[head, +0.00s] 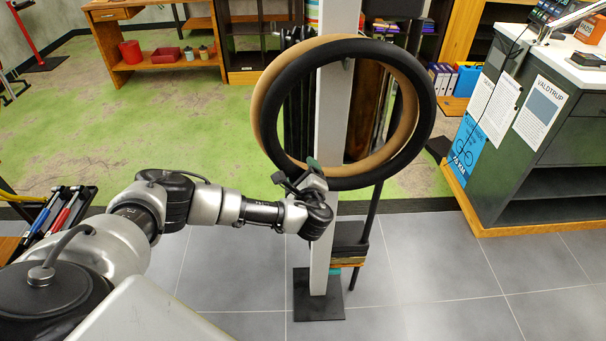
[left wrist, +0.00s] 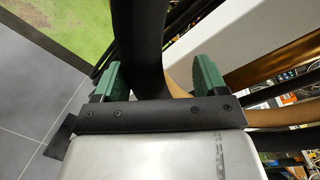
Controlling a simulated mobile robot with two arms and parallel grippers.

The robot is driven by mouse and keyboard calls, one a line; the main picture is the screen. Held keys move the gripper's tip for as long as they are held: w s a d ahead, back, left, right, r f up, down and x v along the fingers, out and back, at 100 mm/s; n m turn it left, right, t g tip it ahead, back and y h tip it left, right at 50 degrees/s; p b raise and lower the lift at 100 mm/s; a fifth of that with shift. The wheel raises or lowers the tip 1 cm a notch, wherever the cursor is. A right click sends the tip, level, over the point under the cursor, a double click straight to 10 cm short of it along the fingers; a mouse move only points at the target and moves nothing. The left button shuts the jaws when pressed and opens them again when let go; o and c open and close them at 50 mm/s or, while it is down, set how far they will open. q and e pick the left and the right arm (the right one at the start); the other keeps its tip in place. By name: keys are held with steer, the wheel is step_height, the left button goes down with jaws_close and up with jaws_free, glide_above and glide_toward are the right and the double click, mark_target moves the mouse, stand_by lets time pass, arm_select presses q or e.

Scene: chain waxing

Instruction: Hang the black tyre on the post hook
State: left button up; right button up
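The black tyre (head: 424,115) stands upright in front of the grey post (head: 321,225) in the head view. A tan tyre (head: 259,105) is just behind it, also around the post's upper part. A small greenish piece (head: 347,64), perhaps the hook, shows under the black tyre's top inner edge; whether it bears the tyre is hard to tell. My left gripper (head: 312,166) is at the tyre's lower left. In the left wrist view the black tyre (left wrist: 143,45) passes between the two green fingers (left wrist: 157,78), which are apart with gaps visible beside it. My right gripper is out of view.
The post's dark base plate (head: 318,310) is on grey floor tiles. A dark counter (head: 545,130) stands at the right. A wooden bench (head: 170,63) is at the back left. Open floor (head: 430,270) lies right of the post.

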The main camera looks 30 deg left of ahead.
arm_select(q)
steer(key=s+d+f+n+g+h+b, duration=0.1)
steer(key=s+d+f+n+g+h, duration=0.2)
steer(key=s+d, duration=0.7)
steer(key=s+d+f+n+g+h+b, duration=0.1)
steer(key=s+d+f+n+g+h, duration=0.2)
steer(key=s+d, duration=0.6)
steer(key=s+a+n+g+h, duration=0.2)
steer(key=s+a+n, duration=0.2)
steer(key=s+n, duration=0.3)
steer(key=s+a+n+g+h, duration=0.2)
steer(key=s+a+n, duration=0.25)
steer(key=s, duration=0.55)
step_height(320, 180, down, 27)
steer(key=g+b, duration=0.1)
steer(key=s+a+f+g, duration=0.1)
steer(key=s+a+f, duration=0.1)
steer(key=s+f, duration=1.4)
steer(key=shift+s+a+m+b, duration=0.15)
steer(key=shift+a+m+b, duration=0.2)
steer(key=shift+a+m, duration=0.1)
